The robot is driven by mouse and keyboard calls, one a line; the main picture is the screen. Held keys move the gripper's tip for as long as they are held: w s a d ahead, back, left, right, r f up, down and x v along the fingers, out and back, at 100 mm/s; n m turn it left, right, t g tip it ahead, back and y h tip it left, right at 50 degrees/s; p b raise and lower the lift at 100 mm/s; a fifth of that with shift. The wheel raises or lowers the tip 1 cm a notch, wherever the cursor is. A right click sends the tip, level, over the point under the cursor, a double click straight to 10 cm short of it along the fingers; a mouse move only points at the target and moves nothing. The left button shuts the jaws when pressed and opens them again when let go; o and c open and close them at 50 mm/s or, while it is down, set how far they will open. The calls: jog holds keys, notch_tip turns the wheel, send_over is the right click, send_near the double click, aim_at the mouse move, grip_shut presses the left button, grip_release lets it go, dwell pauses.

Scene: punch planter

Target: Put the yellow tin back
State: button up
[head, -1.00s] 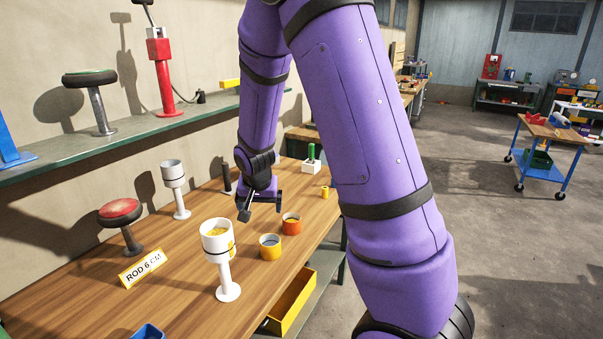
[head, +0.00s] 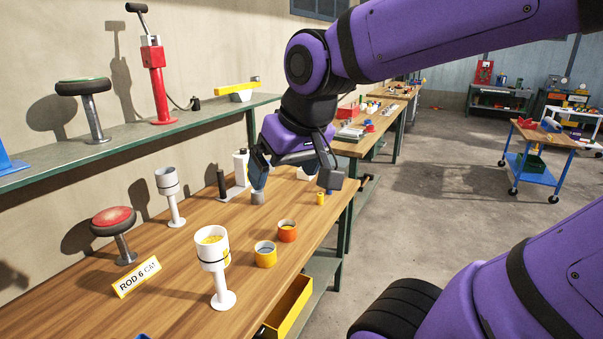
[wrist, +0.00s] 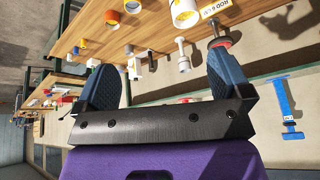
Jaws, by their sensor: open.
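The yellow tin (head: 265,257) stands upright on the wooden bench in the head view, near its front edge. It looks open-topped, with a grey inside. A similar orange tin (head: 287,233) stands just behind it to the right. My gripper (head: 293,186) is open and empty, its fingers spread wide above the bench, behind both tins and apart from them. In the wrist view my gripper (wrist: 160,70) also shows open, with nothing between the fingertips.
A white cup on a stem (head: 212,252) with yellow contents stands left of the yellow tin. A red-topped stand (head: 113,220), a grey cup stand (head: 168,183) and a small yellow cylinder (head: 320,198) are also on the bench. A yellow drawer (head: 288,308) sticks out below the front edge.

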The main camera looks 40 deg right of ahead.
jog(key=shift+n, duration=0.7)
jog(key=s, duration=0.3)
jog(key=s+a+r, duration=0.1)
jog(key=s, duration=0.1)
dwell(0.5)
